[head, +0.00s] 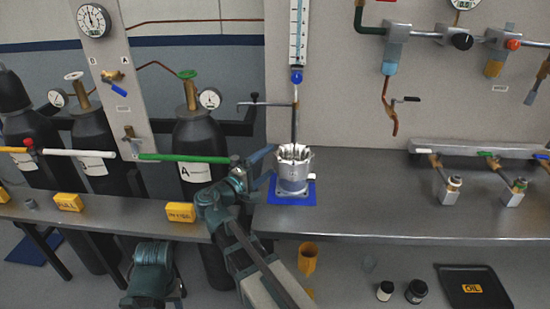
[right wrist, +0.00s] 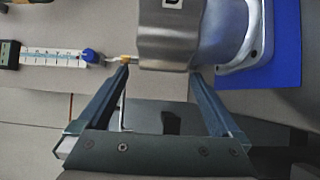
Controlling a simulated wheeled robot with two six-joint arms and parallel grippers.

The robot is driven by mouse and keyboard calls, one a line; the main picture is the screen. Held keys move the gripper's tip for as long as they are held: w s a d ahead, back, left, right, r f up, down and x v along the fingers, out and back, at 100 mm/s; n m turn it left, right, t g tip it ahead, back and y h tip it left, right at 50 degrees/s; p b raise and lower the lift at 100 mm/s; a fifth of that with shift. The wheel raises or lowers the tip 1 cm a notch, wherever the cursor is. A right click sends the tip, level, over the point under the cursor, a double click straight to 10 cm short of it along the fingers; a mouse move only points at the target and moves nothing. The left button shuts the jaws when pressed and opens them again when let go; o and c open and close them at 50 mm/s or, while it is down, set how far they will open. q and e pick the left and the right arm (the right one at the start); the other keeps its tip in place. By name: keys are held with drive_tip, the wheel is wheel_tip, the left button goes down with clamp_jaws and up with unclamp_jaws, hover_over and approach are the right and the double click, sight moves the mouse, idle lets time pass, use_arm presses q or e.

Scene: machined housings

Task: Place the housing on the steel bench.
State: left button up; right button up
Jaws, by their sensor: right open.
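The housing (head: 292,172) is a silver, ribbed cylinder with a flanged base. It stands upright on a blue mat (head: 275,197) on the steel bench (head: 400,205). My right gripper (head: 264,168) is just left of the housing in the head view, with its fingers pointing towards it. In the right wrist view the right gripper (right wrist: 160,72) is open, and the housing (right wrist: 185,30) lies at and beyond the fingertips. I cannot tell whether a finger touches it. The blue mat (right wrist: 262,68) shows there under the flange.
A thermometer (head: 299,35) and a thin metal pipe stand behind the housing. Valve fittings (head: 453,187) sit at the right of the bench, whose middle right is clear. Gas cylinders (head: 204,150) and a yellow block (head: 180,212) are to the left.

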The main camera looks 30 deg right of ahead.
drive_tip(key=v, duration=0.7)
idle(0.4)
